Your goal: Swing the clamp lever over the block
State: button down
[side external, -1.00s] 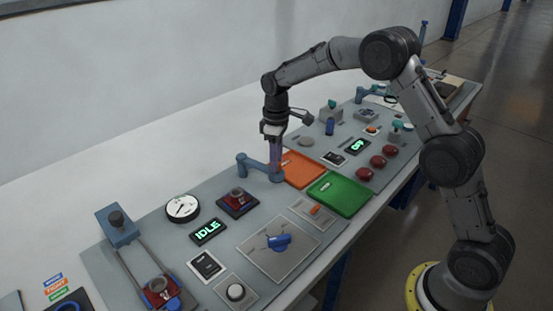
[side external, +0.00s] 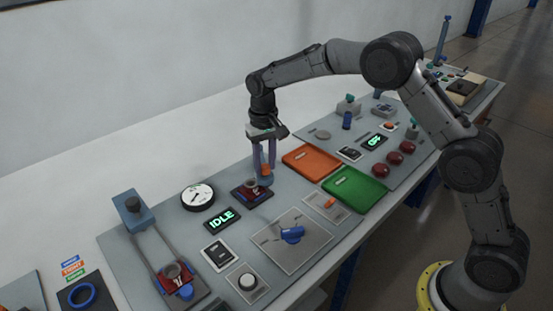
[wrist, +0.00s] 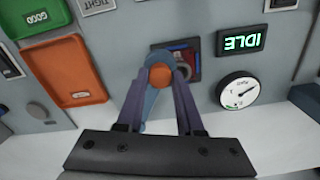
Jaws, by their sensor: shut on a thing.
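The clamp lever (wrist: 157,104) is a blue arm with an orange round end in the wrist view. My gripper (wrist: 161,78) is shut on the clamp lever near that orange end, one finger on each side. In the side external view my gripper (side external: 260,181) points down at the clamp station, and its fingers hide most of the lever. The block (wrist: 184,57) is dark red and blue, in a dark square fixture just beyond the lever's end. The lever's end overlaps the fixture's near corner in the wrist view. The block's full outline is partly hidden.
An orange tray (side external: 311,161) and a green tray (side external: 354,190) lie to the right. A round gauge (side external: 197,196) and an IDLE display (side external: 222,220) are close by on the left. A blue-handled knob plate (side external: 291,240) is in front.

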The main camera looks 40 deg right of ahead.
jog(key=shift+w+a+r+m, duration=0.15)
jog(key=shift+w+a+m, duration=1.15)
jog(key=shift+a+m, duration=0.4)
jog(key=shift+w+d, duration=0.1)
jog(key=c, duration=0.5)
grip_release()
jog(key=shift+c, duration=0.2)
notch_tip(320, 180, up, 14)
